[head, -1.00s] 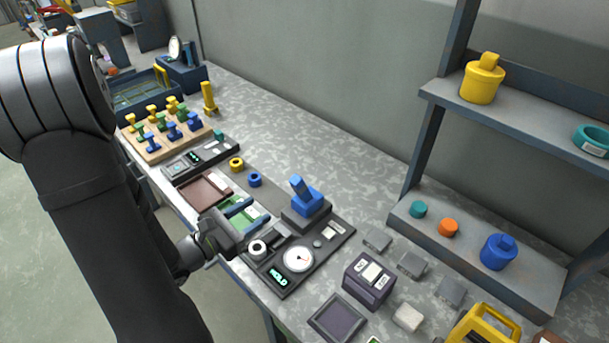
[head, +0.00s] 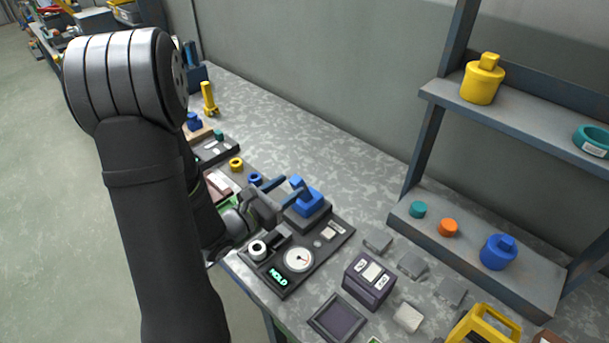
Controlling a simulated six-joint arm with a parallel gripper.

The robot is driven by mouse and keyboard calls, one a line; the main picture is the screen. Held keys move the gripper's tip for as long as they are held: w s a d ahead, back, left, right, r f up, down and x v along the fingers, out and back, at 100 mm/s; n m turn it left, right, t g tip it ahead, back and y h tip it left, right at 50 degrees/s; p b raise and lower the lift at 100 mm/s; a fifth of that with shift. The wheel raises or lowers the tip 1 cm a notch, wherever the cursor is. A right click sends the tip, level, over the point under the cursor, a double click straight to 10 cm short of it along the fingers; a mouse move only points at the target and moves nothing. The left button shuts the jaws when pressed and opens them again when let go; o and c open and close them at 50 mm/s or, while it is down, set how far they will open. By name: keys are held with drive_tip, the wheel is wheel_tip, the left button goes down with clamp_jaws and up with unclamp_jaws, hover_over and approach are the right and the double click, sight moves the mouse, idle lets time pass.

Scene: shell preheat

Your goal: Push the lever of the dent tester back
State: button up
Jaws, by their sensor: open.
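The dent tester (head: 318,246) is a dark base plate with a white round dial (head: 298,258), a lit green display reading HOLD (head: 278,277) and a blue block at its far end. The blue lever (head: 300,186) rises from that block, partly overlapped by my fingers.
A black and white round part (head: 258,248) sits on the tester's near left. A dark purple box (head: 370,280) and small grey blocks stand to the right. A shelf (head: 480,262) with coloured parts rises behind. The bench behind the tester is clear.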

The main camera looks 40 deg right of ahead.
drive_tip(key=d, duration=0.6)
drive_tip(key=shift+d, duration=0.35)
drive_tip(key=shift+c, duration=0.2)
clamp_jaws()
